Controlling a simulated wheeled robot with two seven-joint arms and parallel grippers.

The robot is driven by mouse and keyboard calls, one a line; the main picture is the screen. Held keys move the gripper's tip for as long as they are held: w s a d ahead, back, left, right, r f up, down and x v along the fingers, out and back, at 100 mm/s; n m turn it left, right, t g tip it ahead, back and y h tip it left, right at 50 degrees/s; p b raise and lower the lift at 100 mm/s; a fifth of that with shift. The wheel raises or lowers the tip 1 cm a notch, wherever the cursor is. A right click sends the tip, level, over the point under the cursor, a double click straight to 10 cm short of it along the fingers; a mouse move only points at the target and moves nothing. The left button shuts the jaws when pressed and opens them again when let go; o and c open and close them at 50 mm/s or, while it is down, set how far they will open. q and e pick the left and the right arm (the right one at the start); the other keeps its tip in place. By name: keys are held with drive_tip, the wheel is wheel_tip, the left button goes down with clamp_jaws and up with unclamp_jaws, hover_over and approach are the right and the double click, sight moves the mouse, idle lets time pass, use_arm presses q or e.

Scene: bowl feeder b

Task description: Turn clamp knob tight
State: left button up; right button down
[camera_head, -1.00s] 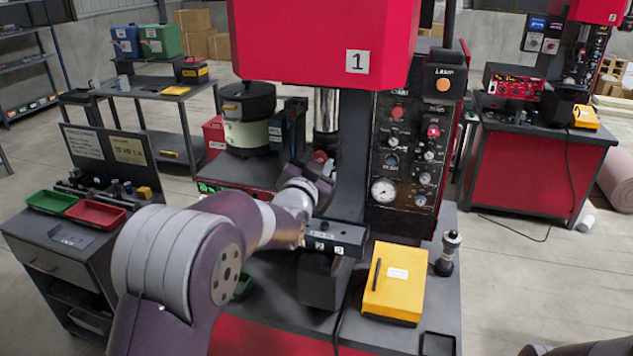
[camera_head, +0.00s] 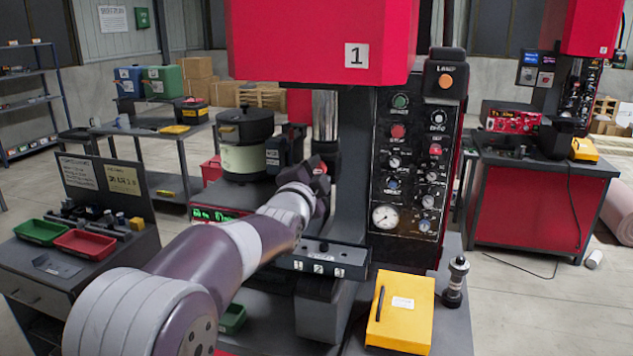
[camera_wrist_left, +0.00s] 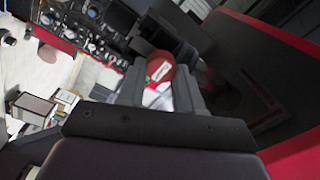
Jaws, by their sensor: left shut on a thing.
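The clamp knob (camera_wrist_left: 160,66) is a round red knob with a pale mark, seen between the two fingers in the left wrist view. My left gripper (camera_wrist_left: 160,88) is shut on it. In the head view, my left arm reaches from the bottom left to the press, and its gripper (camera_head: 322,168) is beside the column, below the red press head (camera_head: 310,40). The knob is mostly hidden there by my wrist, and how far it is turned cannot be told. My right gripper is not in view.
The dark control panel (camera_head: 405,170) with gauges stands right of the column. A yellow box (camera_head: 402,310) and a dark upright tool (camera_head: 456,280) stand front right. The feeder bowl (camera_head: 244,140) is left of the column.

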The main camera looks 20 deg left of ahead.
use_arm(q)
drive_tip(key=shift+r, duration=0.1)
idle(0.4)
drive_tip(key=o, duration=1)
drive_tip(key=shift+a, duration=0.1)
drive_tip(key=shift+o, duration=0.2)
drive_tip(key=shift+w+a, duration=0.1)
drive_tip(key=s+b, duration=0.5)
drive_tip(key=s, duration=0.7)
drive_tip(key=shift+s+a+f, duration=0.15)
drive_tip(key=shift+s+f, duration=0.2)
